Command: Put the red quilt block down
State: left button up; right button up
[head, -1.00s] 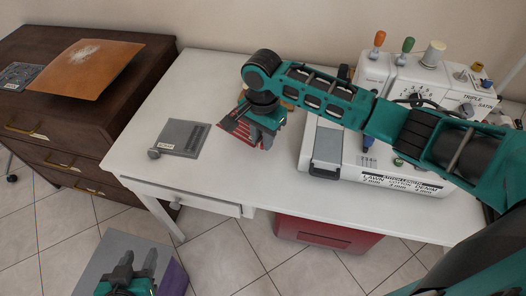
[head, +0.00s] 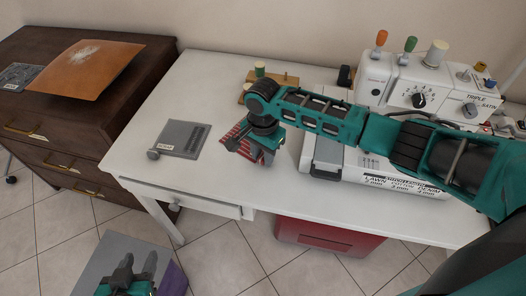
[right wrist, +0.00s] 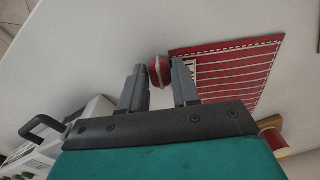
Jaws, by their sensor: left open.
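The red quilt block (head: 236,136), with white stripes, is at the middle of the white table, left of the sewing machine. It also shows in the right wrist view (right wrist: 240,72). My right gripper (head: 258,150) is over its right part and hides some of it. I cannot tell whether the block touches the table. My left gripper (head: 134,268) is low at the bottom left, open and empty, away from the table.
A grey plate (head: 183,137) with a small knob lies left of the block. The sewing machine (head: 420,85) stands on the right. A wooden spool rack (head: 285,79) is behind my right gripper. A dark dresser (head: 60,125) holds an orange sheet (head: 90,70). Bare table lies in front.

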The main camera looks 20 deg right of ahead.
jog(key=o, duration=0.3)
notch_tip(320, 180, up, 12)
jog(key=shift+r+p, duration=0.15)
jog(key=shift+p, duration=0.8)
